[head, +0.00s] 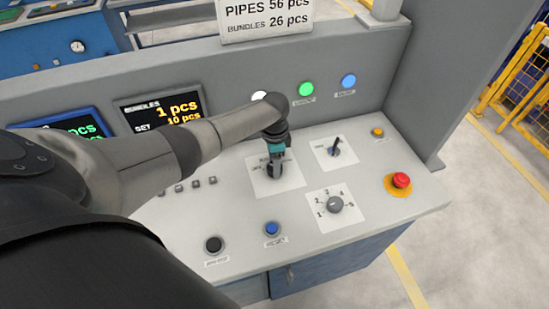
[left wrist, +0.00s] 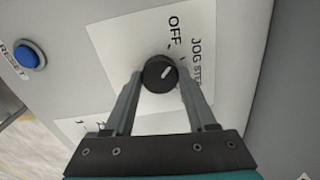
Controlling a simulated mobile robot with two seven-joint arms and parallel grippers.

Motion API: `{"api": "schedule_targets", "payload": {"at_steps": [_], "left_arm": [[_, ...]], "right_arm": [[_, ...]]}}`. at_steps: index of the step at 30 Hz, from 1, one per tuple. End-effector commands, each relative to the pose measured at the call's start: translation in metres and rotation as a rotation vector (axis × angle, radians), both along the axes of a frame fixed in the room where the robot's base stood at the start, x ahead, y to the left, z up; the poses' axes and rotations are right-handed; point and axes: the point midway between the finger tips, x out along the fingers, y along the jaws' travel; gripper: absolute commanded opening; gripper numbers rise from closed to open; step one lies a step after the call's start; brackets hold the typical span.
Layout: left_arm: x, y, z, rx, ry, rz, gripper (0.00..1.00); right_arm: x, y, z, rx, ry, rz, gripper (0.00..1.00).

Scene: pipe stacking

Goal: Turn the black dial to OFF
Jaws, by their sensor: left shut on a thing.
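The black dial (left wrist: 158,74) is round, with a short white pointer mark, on a white label plate (left wrist: 112,40) in the left wrist view. The mark points up and right, and appears turned toward the JOG side rather than straight at the word OFF (left wrist: 175,30). Another word beside JOG is partly covered by a finger. My left gripper (head: 275,170) reaches down over this plate in the head view and hides most of the dial there. In the left wrist view its two fingers (left wrist: 160,78) are shut on the dial, one on each side. My right gripper is not in view.
Green (head: 306,89) and blue (head: 348,80) lamps sit on the upright face behind. A grey post stands at right.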

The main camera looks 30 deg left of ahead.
Motion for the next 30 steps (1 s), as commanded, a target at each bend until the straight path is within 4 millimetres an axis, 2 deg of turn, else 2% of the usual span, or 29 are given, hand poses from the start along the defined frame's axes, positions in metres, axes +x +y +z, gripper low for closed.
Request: {"api": "schedule_targets", "payload": {"at_steps": [3, 13, 30], "left_arm": [[-0.001, 0.000, 0.002, 0.001, 0.002, 0.087, 0.01], [0.000, 0.001, 0.001, 0.002, 0.002, 0.242, 0.01], [0.000, 0.001, 0.000, 0.002, 0.000, 0.283, 0.01]], "right_arm": [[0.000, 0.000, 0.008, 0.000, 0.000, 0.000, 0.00], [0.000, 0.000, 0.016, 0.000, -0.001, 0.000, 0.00], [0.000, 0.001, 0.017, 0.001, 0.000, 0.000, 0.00]]}}
